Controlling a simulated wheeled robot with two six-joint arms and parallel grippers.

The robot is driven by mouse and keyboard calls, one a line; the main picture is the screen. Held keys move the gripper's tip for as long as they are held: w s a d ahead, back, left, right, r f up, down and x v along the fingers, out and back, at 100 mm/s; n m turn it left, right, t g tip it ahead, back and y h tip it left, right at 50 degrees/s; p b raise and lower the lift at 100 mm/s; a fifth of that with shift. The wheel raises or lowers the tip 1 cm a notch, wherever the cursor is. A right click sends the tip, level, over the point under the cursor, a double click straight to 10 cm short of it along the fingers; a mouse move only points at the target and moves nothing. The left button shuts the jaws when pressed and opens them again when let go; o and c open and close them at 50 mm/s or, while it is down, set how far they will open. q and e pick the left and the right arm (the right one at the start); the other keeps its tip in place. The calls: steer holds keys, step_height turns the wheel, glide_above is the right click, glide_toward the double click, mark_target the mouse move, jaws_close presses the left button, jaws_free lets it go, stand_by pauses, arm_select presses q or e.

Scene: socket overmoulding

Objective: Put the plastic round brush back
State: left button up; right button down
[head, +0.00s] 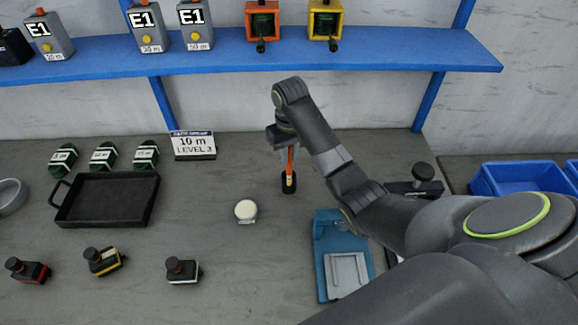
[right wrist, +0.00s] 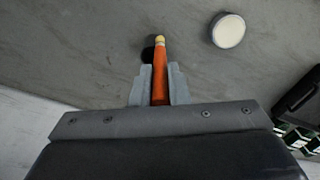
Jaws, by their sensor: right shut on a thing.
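My right gripper (head: 286,147) is shut on the orange handle of the brush (head: 290,160) and points down over the middle of the worktable. In the right wrist view the orange handle (right wrist: 160,75) stands between the two grey fingers, with a pale yellowish end past their tips. A small dark thing (head: 288,187) shows at the brush's lower end; I cannot tell whether it is the bristles, a holder or a shadow. My left gripper is not in view.
A round white-topped piece (head: 246,210) stands left of the brush. A blue fixture (head: 327,285) is at the front right, beneath my right arm. A black tray (head: 108,222) is at the left, near several stamp-like pieces. A blue shelf (head: 250,62) spans the back; blue bins (head: 515,180) stand at the right.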

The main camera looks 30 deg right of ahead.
steer(key=w+d+f+p, duration=0.1)
steer(key=w+f, duration=0.2)
steer(key=f, duration=0.3)
steer(key=shift+w+d+f+p, duration=0.25)
steer(key=shift+d+f+p, duration=0.1)
steer(key=shift+f, duration=0.05)
steer(key=c, duration=1.4)
jaws_free()
step_height(320, 180, up, 12)
steer(key=b, duration=0.1)
